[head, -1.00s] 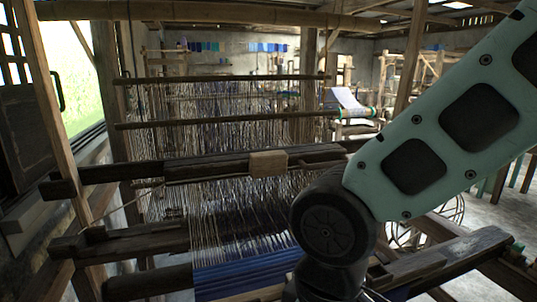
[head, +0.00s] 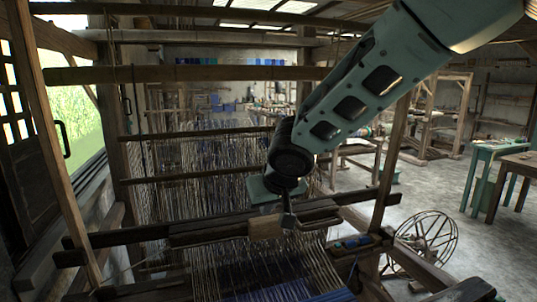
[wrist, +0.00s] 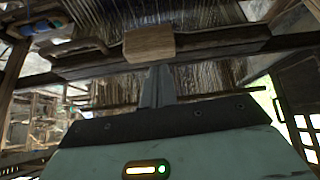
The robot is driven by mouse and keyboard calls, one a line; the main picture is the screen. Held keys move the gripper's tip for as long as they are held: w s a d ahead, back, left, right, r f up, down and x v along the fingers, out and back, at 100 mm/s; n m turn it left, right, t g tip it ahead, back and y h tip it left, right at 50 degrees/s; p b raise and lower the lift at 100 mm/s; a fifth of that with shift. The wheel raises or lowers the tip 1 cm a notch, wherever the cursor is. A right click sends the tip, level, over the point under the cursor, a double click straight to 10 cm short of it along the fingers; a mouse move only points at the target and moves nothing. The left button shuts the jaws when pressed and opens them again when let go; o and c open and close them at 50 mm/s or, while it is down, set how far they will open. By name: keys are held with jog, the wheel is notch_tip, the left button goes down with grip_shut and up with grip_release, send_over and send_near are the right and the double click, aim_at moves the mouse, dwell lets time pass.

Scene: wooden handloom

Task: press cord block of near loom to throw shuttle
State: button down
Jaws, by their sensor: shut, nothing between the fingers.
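The cord block (head: 265,227) is a pale wooden block on the dark crossbeam (head: 205,237) of the near loom. It also shows in the wrist view (wrist: 149,43), just beyond my fingertips. My gripper (head: 289,221) is shut and empty, pointing down just right of the block in the head view. In the wrist view its closed fingers (wrist: 158,72) reach toward the block's lower edge. I cannot tell whether they touch it. Small blue pieces (head: 352,242) lie at the right end of the loom; I cannot tell whether one is the shuttle.
Pale warp threads (head: 205,165) hang behind the crossbeam, and blue cloth (head: 275,292) lies at the front. A wooden post (head: 392,165) rises on the right. A spoked wheel (head: 425,240) and a green table (head: 492,155) stand farther right, with bare floor between.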

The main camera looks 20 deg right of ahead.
aim_at(266, 218)
jog(key=w+d+r+t, duration=0.1)
jog(key=w+d+r, duration=0.1)
jog(key=w+r, duration=0.15)
jog(key=shift+m, duration=0.4)
jog(key=w+f+b, duration=0.1)
jog(key=f, duration=0.1)
jog(key=f+b, duration=0.1)
jog(key=f, duration=0.2)
jog(key=w+f+b, duration=0.1)
jog(key=f+b, duration=0.1)
jog(key=shift+w+a+f, duration=0.15)
jog(key=shift+w+f, duration=0.05)
jog(key=shift+w, duration=0.15)
jog(key=shift+f+b, duration=0.85)
jog(key=shift+b, duration=0.2)
notch_tip(266, 218, up, 6)
jog(key=p, duration=0.4)
jog(key=shift+f+p, duration=0.1)
jog(key=shift+p, duration=0.3)
jog(key=shift+f, duration=0.2)
